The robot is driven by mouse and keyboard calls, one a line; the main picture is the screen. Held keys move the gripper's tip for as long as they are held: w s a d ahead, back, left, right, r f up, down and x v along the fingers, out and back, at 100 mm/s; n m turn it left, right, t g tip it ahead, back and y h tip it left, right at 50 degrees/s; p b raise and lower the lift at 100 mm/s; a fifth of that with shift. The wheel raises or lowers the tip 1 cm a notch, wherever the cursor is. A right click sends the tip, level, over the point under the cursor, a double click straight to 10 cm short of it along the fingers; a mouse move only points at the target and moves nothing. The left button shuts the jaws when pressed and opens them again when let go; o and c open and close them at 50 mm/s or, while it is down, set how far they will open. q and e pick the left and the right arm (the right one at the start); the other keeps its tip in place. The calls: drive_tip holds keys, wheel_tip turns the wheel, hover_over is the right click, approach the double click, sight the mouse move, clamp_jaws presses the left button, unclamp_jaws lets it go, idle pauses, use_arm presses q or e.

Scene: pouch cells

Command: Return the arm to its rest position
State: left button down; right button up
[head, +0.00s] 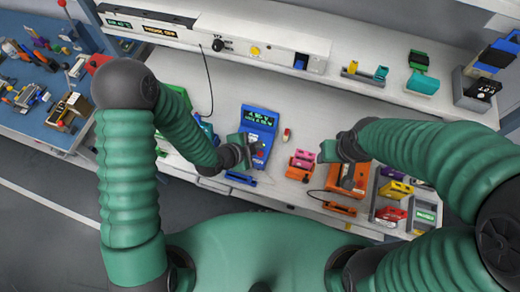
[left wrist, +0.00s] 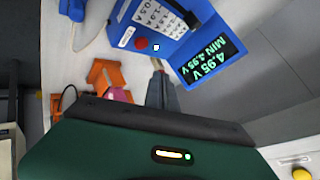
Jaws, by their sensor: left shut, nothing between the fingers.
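My left arm comes in from the left of the head view and bends down to the bench. My left gripper (head: 246,143) hangs in front of the blue meter (head: 260,122), overlapping its lower left part in the picture. In the left wrist view its narrow fingers (left wrist: 158,70) are together and empty, pointing toward the meter (left wrist: 185,68), whose green display reads 4.95 V. I cannot tell whether they touch it. My right gripper (head: 328,151) is over the bench to the right, beside an orange device; its fingers are too small to read.
A pink and orange holder (head: 300,163) stands between the grippers. Coloured cells and trays (head: 391,214) crowd the bench at right. A shelf (head: 400,92) with a control box (head: 265,45) runs behind. A blue tool mat (head: 40,125) lies at far left.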

use_arm(q)
drive_tip(key=shift+r, duration=0.65)
use_arm(e)
drive_tip(key=shift+r, duration=0.55)
use_arm(q)
drive_tip(key=s+a+r+n+g+y+b, duration=0.1)
drive_tip(key=a+r+n+y, duration=0.1)
drive_tip(key=a+n, duration=0.3)
drive_tip(key=a+r+n+g+y+b, duration=0.1)
drive_tip(key=a+r+n+y, duration=0.15)
drive_tip(key=a, duration=0.45)
drive_tip(key=s+a+r+n+g+y+b, duration=0.1)
drive_tip(key=s+a+r+n, duration=0.3)
drive_tip(key=s+a+n, duration=0.2)
drive_tip(key=s+n, duration=0.2)
drive_tip(key=n, duration=0.1)
drive_tip(key=shift+a+g+y+b, duration=0.15)
drive_tip(key=shift+g+y+b, duration=0.2)
drive_tip(key=shift+g, duration=0.05)
use_arm(e)
drive_tip(key=x, duration=0.4)
drive_tip(key=shift+s+f, duration=0.1)
drive_tip(key=shift+s, duration=0.25)
use_arm(q)
drive_tip(key=shift+s+r, duration=0.15)
use_arm(e)
drive_tip(key=shift+s, duration=0.2)
